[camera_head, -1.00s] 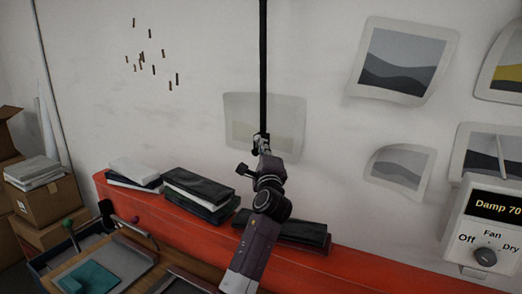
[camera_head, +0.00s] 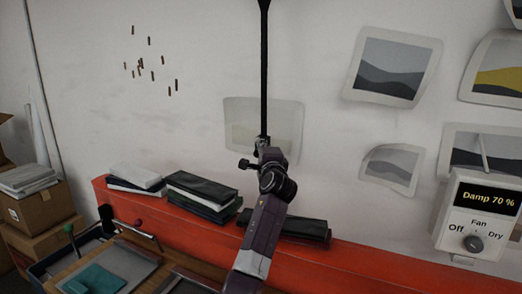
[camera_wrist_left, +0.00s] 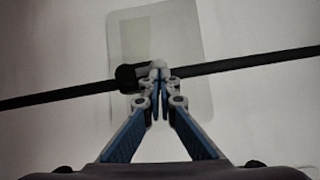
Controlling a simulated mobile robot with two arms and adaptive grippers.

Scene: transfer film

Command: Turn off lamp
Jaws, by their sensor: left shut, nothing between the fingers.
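A thin black cord or rod (camera_head: 264,70) hangs straight down in the head view, with a thicker part at the top edge. The lamp itself is not clearly in view. My left gripper (camera_head: 261,142) is at the lower visible end of the cord, in front of the wall. In the left wrist view the dark cord (camera_wrist_left: 250,61) crosses the picture, with a thicker black block (camera_wrist_left: 131,77) on it. The left fingertips (camera_wrist_left: 158,70) are together beside this block and overlap the cord; I cannot tell whether they touch it. My right gripper is not in view.
An orange-red ledge (camera_head: 370,263) runs along the wall below, bearing dark and white stacks (camera_head: 200,188). A white control box (camera_head: 468,230) reading "Damp 70 %" is at the right. Pale prints (camera_head: 392,65) hang on the wall. Cardboard boxes (camera_head: 42,210) stand at the left.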

